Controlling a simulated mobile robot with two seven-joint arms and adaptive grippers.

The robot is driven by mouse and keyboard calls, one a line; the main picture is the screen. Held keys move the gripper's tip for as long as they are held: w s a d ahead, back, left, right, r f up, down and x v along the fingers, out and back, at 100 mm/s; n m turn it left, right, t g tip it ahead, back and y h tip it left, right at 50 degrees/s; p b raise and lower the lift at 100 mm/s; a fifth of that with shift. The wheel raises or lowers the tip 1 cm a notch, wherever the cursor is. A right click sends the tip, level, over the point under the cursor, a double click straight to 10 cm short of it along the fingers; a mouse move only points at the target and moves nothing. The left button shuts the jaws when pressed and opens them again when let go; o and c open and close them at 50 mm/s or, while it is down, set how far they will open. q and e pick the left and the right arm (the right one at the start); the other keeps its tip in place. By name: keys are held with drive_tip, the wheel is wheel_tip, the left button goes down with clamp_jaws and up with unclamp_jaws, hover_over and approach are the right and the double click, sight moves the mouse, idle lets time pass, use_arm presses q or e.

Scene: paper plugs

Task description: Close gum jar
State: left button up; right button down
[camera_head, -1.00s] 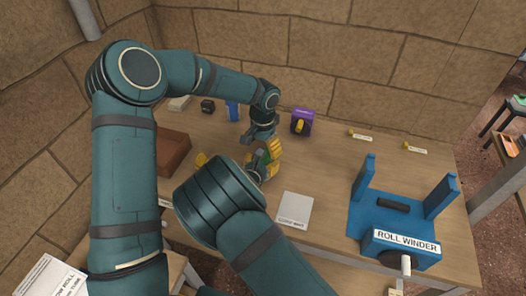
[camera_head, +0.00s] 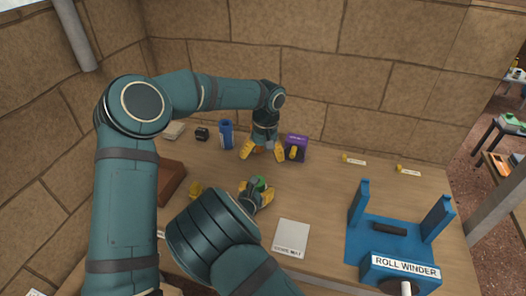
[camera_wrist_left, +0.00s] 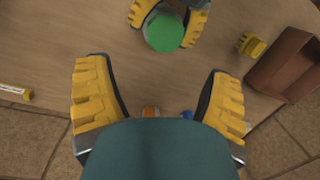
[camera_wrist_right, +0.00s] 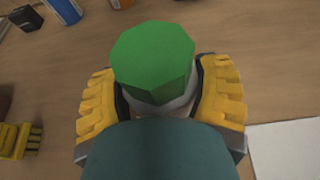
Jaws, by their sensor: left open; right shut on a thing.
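The gum jar has a green lid (camera_wrist_right: 153,60) on top and a pale body (camera_wrist_right: 172,104) just below it. In the right wrist view the lid sits on the jar, with no clear gap visible. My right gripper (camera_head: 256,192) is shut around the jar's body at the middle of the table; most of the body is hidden. The lid also shows in the left wrist view (camera_wrist_left: 165,32), between the right gripper's yellow fingers. My left gripper (camera_head: 262,152) is open and empty, behind the jar and apart from it, with its fingers spread downward.
A purple box (camera_head: 297,142) stands close right of my left gripper, and a blue can (camera_head: 226,135) left of it. A brown tray (camera_head: 171,181) and a yellow piece (camera_head: 196,189) are at the left. A white mat (camera_head: 291,238) and the blue roll winder (camera_head: 405,262) are at the right.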

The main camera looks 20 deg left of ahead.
use_arm(q)
wheel_tip(320, 180, up, 2)
drive_tip(key=n, duration=0.3)
drive_tip(key=shift+w+d+g, duration=0.15)
drive_tip(key=shift+g, duration=0.15)
drive_tip(key=f, duration=0.4)
drive_tip(key=s+f, duration=0.1)
drive_tip(key=f, duration=0.3)
drive_tip(key=a+f, duration=0.1)
drive_tip(key=f, duration=0.2)
drive_tip(key=shift+s+f, duration=0.4)
drive_tip(key=shift+d, duration=0.1)
drive_tip(key=c, duration=1.2)
drive_tip(key=o, duration=1.2)
drive_tip(key=shift+o, duration=0.2)
